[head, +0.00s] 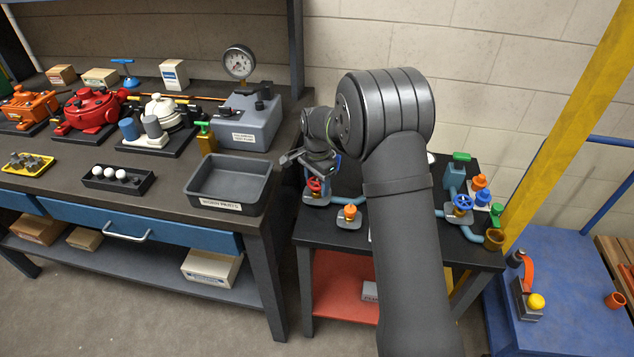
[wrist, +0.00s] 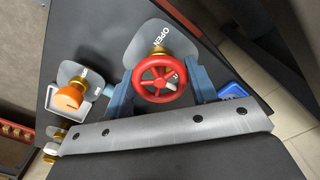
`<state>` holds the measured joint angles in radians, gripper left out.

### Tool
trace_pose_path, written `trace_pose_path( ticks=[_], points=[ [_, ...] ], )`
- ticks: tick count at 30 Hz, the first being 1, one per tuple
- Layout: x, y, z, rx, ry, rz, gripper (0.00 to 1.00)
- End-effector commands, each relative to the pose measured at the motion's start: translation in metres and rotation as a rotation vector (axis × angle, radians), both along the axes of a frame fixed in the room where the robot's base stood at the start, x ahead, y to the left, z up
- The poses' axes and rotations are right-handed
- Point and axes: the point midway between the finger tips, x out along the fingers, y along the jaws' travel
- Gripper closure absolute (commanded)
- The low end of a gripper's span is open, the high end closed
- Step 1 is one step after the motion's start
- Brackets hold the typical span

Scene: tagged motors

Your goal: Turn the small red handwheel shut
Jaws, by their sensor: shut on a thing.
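The small red handwheel (head: 315,184) is on a valve at the left end of the dark side table. In the wrist view the red handwheel (wrist: 144,90) faces the camera, on a brass stem over a grey plate marked OPEN (wrist: 150,38). My gripper (wrist: 160,84) has one blue-grey finger on each side of the rim and is shut on the handwheel. In the head view my gripper (head: 312,166) is just above the wheel and partly covers the valve. The wheel's exact turn cannot be told.
An orange knob (head: 350,211) on a plate is close by; it also shows in the wrist view (wrist: 70,97). A blue handwheel (head: 463,203) and several coloured knobs stand at the right. A grey tray (head: 230,203) sits on the bench at the left.

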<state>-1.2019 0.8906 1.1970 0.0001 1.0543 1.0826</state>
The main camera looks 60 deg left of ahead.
Motion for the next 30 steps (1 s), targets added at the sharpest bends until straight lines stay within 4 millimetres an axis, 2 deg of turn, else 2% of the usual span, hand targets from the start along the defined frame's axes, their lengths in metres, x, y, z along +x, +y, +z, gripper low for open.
trace_pose_path(
  ticks=[9, 25, 26, 28, 29, 30],
  points=[
    [0.0003, 0.0004, 0.0009, 0.001, -0.001, -0.114, 0.71],
    [0.0002, 0.0005, 0.0010, 0.002, -0.001, -0.136, 0.71],
    [0.0002, 0.0005, 0.0010, 0.002, -0.001, -0.136, 0.44],
    [0.0003, 0.0004, 0.0008, 0.002, -0.001, -0.136, 0.30],
    [0.0003, 0.0004, 0.0008, 0.002, -0.001, -0.136, 0.26],
    [0.0003, 0.0003, 0.0007, 0.001, -0.001, -0.136, 0.26]
  ],
)
